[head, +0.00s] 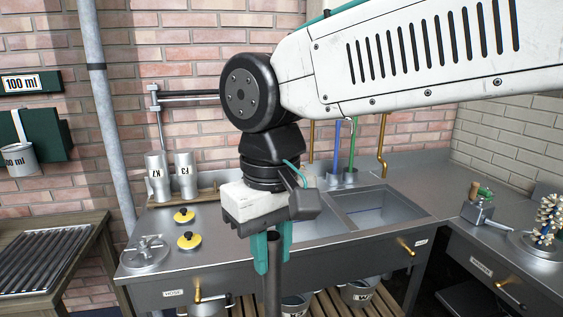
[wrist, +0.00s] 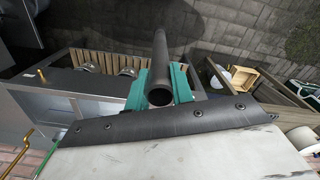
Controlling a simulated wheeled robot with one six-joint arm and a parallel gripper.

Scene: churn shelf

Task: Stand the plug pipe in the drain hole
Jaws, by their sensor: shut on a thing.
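My gripper (head: 273,249) has teal fingers and is shut on a dark grey upright pipe, the plug pipe (head: 272,281). The pipe hangs below the fingers in front of the steel sink bench, and its lower end is cut off by the bottom edge of the head view. In the wrist view the gripper (wrist: 160,92) grips the pipe (wrist: 160,58) near its open round end. The sink bench has a right basin (head: 375,208) and another basin partly hidden behind my gripper. I cannot make out the drain hole in either view.
Two labelled metal cylinders (head: 185,176) stand at the back left of the bench. Buckets (head: 360,293) stand on slats below.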

